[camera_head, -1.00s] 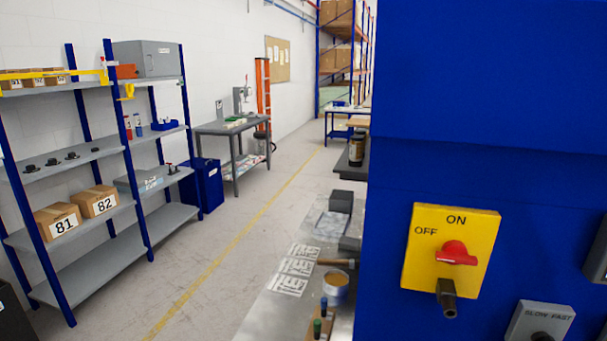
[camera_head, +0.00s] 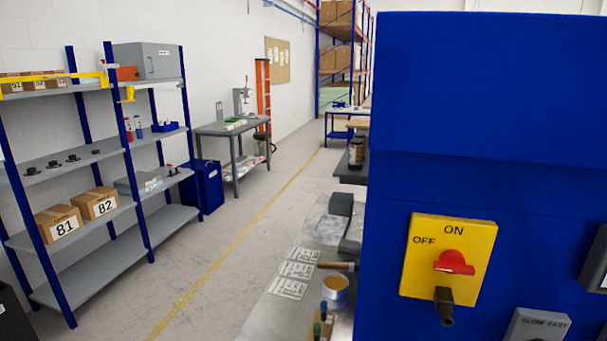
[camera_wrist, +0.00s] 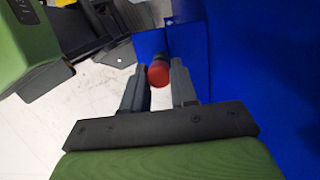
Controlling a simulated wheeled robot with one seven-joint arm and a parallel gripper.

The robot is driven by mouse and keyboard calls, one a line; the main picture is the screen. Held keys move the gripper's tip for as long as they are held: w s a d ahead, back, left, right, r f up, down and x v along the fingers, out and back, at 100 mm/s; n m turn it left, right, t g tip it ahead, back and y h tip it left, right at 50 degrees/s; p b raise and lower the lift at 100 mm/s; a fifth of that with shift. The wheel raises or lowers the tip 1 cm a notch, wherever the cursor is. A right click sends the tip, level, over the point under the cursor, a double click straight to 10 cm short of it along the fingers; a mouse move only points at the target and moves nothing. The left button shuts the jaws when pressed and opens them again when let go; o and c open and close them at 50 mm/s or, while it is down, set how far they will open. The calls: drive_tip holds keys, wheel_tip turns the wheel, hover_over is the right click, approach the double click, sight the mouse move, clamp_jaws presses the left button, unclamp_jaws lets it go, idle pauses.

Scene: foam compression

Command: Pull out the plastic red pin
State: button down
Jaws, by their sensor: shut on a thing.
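A red plastic pin (camera_wrist: 158,73) with a rounded end shows in the wrist view, in front of a blue panel. My gripper (camera_wrist: 159,79) has its two grey fingers on either side of the pin and is shut on it. Whether the pin still sits in a hole is not clear, as its far end is hidden. Neither my gripper nor this pin shows in the head view.
A large blue cabinet (camera_head: 480,90) fills the right of the head view. It bears a yellow switch plate (camera_head: 425,270) with a red knob (camera_head: 454,263). A grey bench (camera_head: 262,315) with a tin is beside it. Shelves (camera_head: 60,165) stand left, with clear floor between.

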drive_tip(key=shift+a+p+v, duration=0.2)
drive_tip(key=shift+p+v, duration=0.65)
drive_tip(key=shift+v, duration=0.1)
drive_tip(key=p+v, duration=0.2)
drive_tip(key=a+p+v, duration=0.1)
drive_tip(key=p+v, duration=0.1)
drive_tip(key=v, duration=0.1)
drive_tip(key=shift+w+a+r+p, duration=0.15)
drive_tip(key=shift+w+r+p, duration=0.05)
drive_tip(key=shift+r+p, duration=0.15)
drive_tip(key=shift+f, duration=0.1)
